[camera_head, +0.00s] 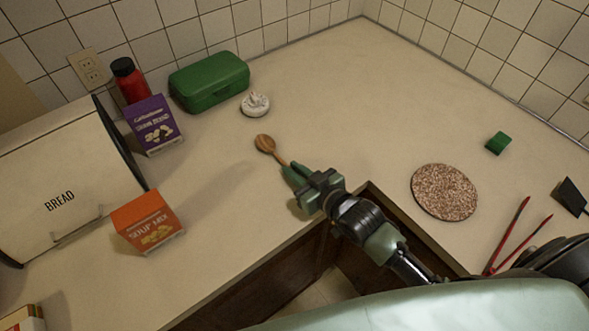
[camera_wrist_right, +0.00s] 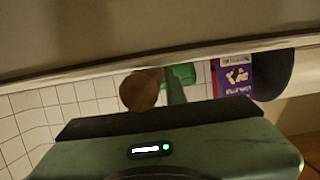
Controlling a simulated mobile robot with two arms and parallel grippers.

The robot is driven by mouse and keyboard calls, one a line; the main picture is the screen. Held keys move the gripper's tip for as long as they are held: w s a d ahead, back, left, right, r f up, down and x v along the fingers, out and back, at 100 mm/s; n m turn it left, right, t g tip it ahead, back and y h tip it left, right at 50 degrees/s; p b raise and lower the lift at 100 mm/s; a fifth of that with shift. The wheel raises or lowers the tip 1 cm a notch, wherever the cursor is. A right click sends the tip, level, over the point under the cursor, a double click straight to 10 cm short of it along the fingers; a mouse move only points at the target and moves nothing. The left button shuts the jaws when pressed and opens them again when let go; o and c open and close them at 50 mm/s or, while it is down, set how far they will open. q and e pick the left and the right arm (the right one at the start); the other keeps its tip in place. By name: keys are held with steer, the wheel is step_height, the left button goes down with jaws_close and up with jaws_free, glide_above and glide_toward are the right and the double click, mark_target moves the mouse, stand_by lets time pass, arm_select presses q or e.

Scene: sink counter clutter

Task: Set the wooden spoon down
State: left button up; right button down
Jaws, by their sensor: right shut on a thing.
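The wooden spoon (camera_head: 266,144) shows in the head view with its brown bowl pointing up and left, away from me. My right gripper (camera_head: 291,170) is shut on its handle, near the counter's inner corner edge. In the right wrist view the spoon's round end (camera_wrist_right: 140,90) shows beyond the dark edge of the gripper. I cannot tell whether the spoon touches the counter (camera_head: 330,90). My left gripper is not in view.
A white round item (camera_head: 255,104) and a green case (camera_head: 209,82) stand behind the spoon. An orange soup mix box (camera_head: 148,221), a purple box (camera_head: 152,125) and a bread bin (camera_head: 65,185) stand left. A speckled round mat (camera_head: 444,192) lies right. The back middle counter is clear.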

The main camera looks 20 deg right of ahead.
steer(key=c, duration=1.4)
jaws_free()
steer(key=shift+f, duration=0.1)
steer(key=shift+c, duration=0.2)
steer(key=b+v, duration=0.1)
steer(key=v, duration=1)
steer(key=shift+s+b, duration=0.1)
steer(key=shift+b, duration=0.3)
steer(key=shift+s+d+r, duration=0.15)
steer(key=shift+s+r, duration=0.2)
steer(key=shift+r, duration=0.05)
steer(key=shift+s, duration=0.1)
